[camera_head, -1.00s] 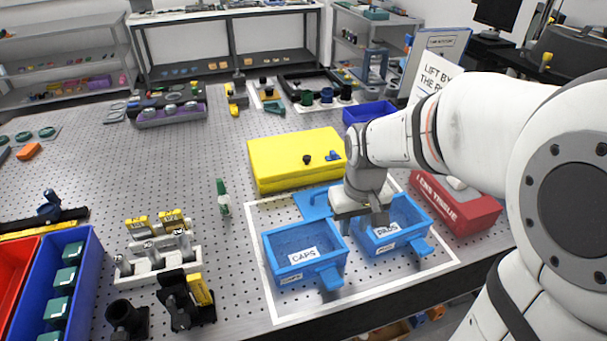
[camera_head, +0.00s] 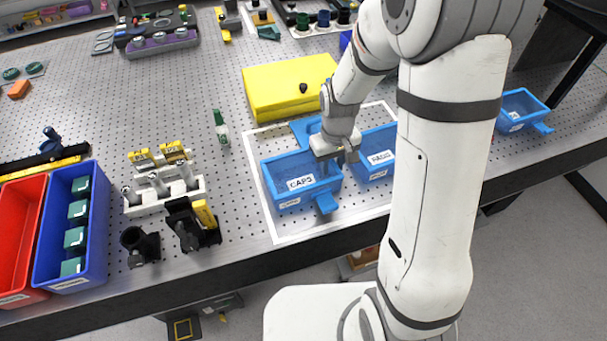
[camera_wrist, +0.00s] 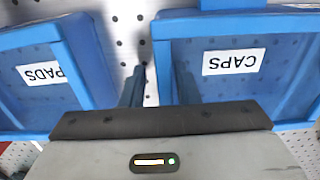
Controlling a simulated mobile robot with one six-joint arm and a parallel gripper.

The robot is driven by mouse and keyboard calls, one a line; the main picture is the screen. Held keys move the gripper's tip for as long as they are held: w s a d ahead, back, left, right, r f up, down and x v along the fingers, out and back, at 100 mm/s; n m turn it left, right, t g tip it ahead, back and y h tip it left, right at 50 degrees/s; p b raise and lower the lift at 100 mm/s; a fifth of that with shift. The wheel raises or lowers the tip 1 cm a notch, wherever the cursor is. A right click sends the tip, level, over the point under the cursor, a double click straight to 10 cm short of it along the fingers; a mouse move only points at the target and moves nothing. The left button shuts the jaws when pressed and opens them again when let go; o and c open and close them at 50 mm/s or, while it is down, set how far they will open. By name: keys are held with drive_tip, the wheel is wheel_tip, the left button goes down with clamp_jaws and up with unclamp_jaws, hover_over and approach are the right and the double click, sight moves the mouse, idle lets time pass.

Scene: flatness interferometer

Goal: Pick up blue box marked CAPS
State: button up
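The blue box marked CAPS (camera_head: 282,172) stands on the perforated table inside a white outline. It also shows in the wrist view (camera_wrist: 240,20), with its label upside down. My gripper (camera_head: 328,172) is at the box's right side wall, next to the PADS box. In the wrist view my gripper (camera_wrist: 160,84) has its two fingers apart. One finger is over the gap between the boxes and the other is on the inner side of the CAPS wall. That wall lies between them, with a gap visible on one side. How deep the fingertips reach is unclear.
The blue PADS box (camera_head: 380,141) stands close on the right. A yellow case (camera_head: 285,88) lies behind. A green-and-white item (camera_head: 220,127) and yellow-topped fixtures (camera_head: 160,180) are to the left. Another blue box (camera_head: 520,108) is at far right. My arm hides the table between.

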drive_tip(key=shift+f, duration=0.1)
drive_tip(key=c, duration=0.6)
clamp_jaws()
